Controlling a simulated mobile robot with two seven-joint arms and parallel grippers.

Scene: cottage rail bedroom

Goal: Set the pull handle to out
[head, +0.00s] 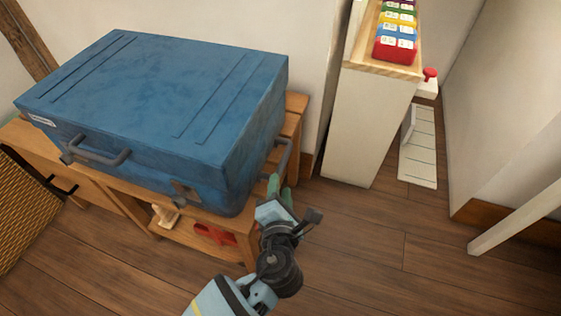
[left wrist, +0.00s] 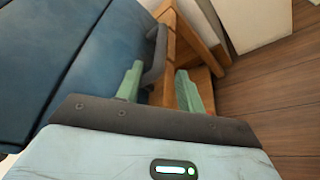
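A blue suitcase (head: 165,105) lies flat on a wooden bench. A dark grey handle (head: 289,154) is on its right end, and it also shows in the left wrist view (left wrist: 160,48). Another grey handle (head: 95,152) is on the front face. My left gripper (head: 279,190), with green fingers, is at the right-end handle. In the left wrist view my left gripper (left wrist: 160,88) is open, its fingers apart on either side of the handle's near end. I cannot tell whether they touch it. My right gripper is out of view.
The wooden bench (head: 296,104) has a lower shelf with a red item (head: 214,235). A white cabinet (head: 362,125) stands to the right, with colourful boxes (head: 397,32) on top. A wicker basket (head: 25,215) is at far left. The wooden floor (head: 400,250) at right is mostly clear.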

